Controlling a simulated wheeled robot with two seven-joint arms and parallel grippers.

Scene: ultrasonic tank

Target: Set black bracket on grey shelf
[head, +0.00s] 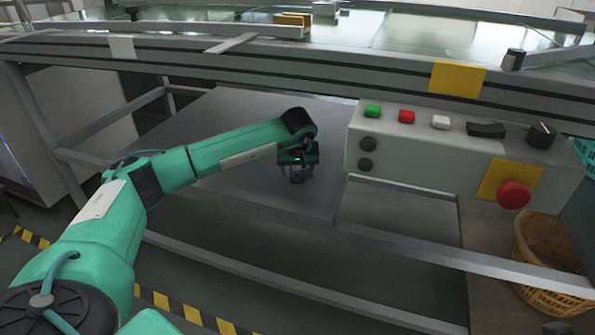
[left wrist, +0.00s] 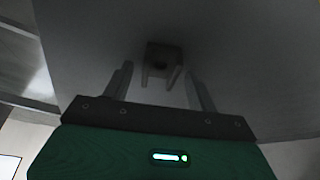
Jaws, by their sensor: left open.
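The black bracket (left wrist: 164,58) is a small dark block with two prongs in the left wrist view. It appears to rest on the grey shelf (head: 243,105), a flat panel under the bench; the shelf fills most of the left wrist view (left wrist: 95,40). My left gripper (head: 297,178) is over the shelf, with its fingers pointing down. In the left wrist view the fingers (left wrist: 158,75) are spread apart, and the bracket is between and just past their tips, apart from both. In the head view the bracket is hard to tell from the dark gripper. My right gripper is out of view.
The bench rail (head: 300,72) runs above the shelf. A control box (head: 440,150) with coloured buttons and a red knob (head: 513,195) is right of my gripper. A yellow basket (head: 540,250) stands at lower right. Bare shelf lies around the gripper.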

